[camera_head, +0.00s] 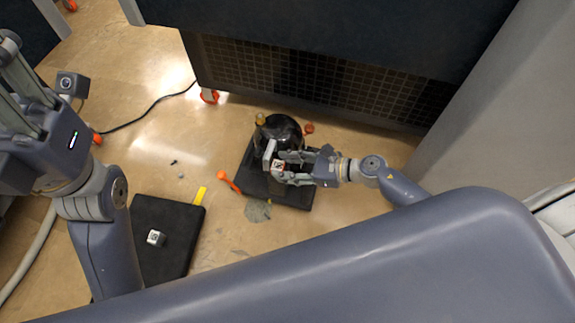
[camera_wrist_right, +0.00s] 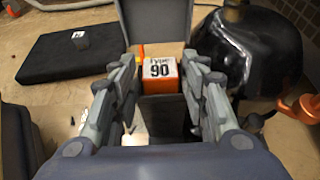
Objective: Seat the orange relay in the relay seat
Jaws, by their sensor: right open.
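The orange relay (camera_wrist_right: 160,75), with a white label reading 90, stands between the fingers of my right gripper (camera_wrist_right: 160,100) in the right wrist view. The fingers are open, one on each side; I cannot tell whether either touches it. A grey raised lid (camera_wrist_right: 155,20) stands behind the relay, and a dark box part is below it. The relay seems to be in or over this box; how deep it sits is hidden. In the head view my right gripper (camera_head: 290,168) is at the pump's near side. My left gripper (camera_head: 25,95) is at the upper left, its fingertips unclear.
The black domed pump (camera_head: 282,130) stands close beside my right gripper on a black base (camera_head: 295,195). A black mat (camera_head: 172,218) holds a small grey labelled block (camera_head: 155,238). An orange-handled tool (camera_head: 229,181) lies on the floor. A cable (camera_head: 150,107) runs left.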

